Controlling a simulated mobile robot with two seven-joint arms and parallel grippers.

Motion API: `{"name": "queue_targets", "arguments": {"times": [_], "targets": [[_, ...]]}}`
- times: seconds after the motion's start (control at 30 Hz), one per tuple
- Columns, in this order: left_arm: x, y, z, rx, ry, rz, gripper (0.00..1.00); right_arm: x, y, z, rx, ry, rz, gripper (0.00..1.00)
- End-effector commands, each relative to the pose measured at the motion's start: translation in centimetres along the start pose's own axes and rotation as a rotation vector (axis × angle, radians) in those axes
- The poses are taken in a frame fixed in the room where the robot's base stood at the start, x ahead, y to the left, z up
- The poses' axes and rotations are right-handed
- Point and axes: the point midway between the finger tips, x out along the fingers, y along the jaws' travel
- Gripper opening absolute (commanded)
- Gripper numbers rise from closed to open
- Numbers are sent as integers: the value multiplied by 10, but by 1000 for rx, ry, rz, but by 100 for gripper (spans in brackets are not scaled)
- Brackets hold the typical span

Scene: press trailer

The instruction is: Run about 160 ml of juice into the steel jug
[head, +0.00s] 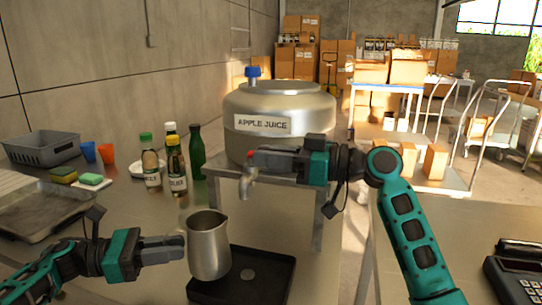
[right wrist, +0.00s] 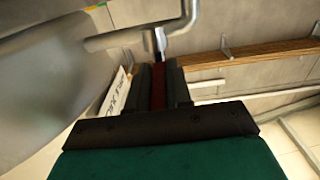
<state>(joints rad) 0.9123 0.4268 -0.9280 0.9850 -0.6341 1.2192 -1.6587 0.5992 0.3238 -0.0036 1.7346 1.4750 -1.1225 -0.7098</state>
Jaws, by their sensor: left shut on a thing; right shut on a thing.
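The steel jug (head: 208,250) is upright in the head view, over the left part of a black drip tray (head: 270,294). My left gripper (head: 178,246) is shut on the jug at its left side. The steel drum labelled "APPLE JUICE" (head: 312,108) stands on a metal stand. Its tap (head: 247,181) points down, right of and above the jug's mouth. My right gripper (head: 268,160) is shut on the red tap lever (head: 252,154). The lever also shows between the fingers in the right wrist view (right wrist: 158,88). I see no juice stream. The jug's inside is hidden.
Several bottles (head: 174,168) stand behind the jug. Sponges (head: 64,174), orange and blue cups (head: 105,153) and a grey crate (head: 40,147) are at the left. A metal basin (head: 40,215) lies near my left arm.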

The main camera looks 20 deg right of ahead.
Motion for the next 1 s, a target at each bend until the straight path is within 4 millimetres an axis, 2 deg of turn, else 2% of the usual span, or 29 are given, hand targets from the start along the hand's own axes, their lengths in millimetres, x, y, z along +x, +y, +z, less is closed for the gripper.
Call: {"name": "queue_targets", "arguments": {"times": [0.57, 1.0], "targets": [[0, 0, 1, 1, -2, 0, 0, 0, -1, 1, 0, -4, 18, 0], [0, 0, 1, 1, -2, 0, 0, 2, -10, 2, -3, -10, 246, 0]]}}
